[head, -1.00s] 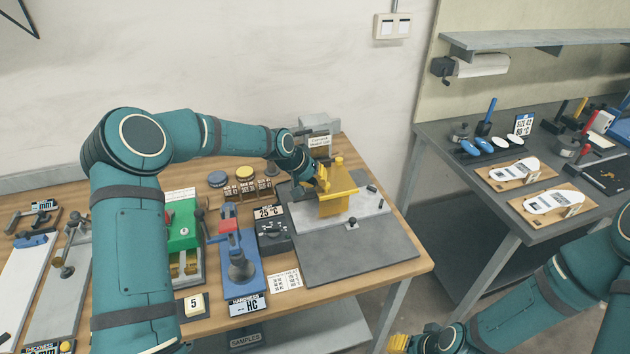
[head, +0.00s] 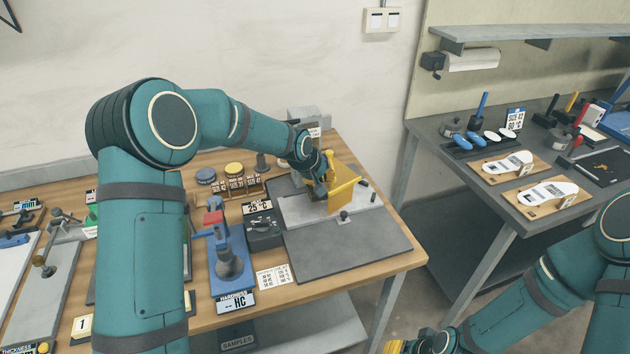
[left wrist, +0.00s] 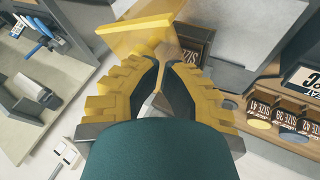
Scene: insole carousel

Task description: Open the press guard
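The press guard (head: 345,188) is a yellow plate standing tilted on the press's light grey base plate (head: 366,217) at the right of the wooden bench. In the left wrist view the yellow guard (left wrist: 135,38) fills the top middle. My left gripper (head: 319,190) is at the guard's left side. In the left wrist view its fingers (left wrist: 167,72) are drawn close together, with a narrow yellow-brown part of the guard between the tips. My right gripper (head: 395,346) is at the bottom edge, mostly cut off.
A blue hardness tester (head: 230,262) and a dark temperature box (head: 263,232) stand left of the press. A dark grey mat (head: 350,250) lies clear in front. A second bench with insoles (head: 540,198) is at the right, across a gap.

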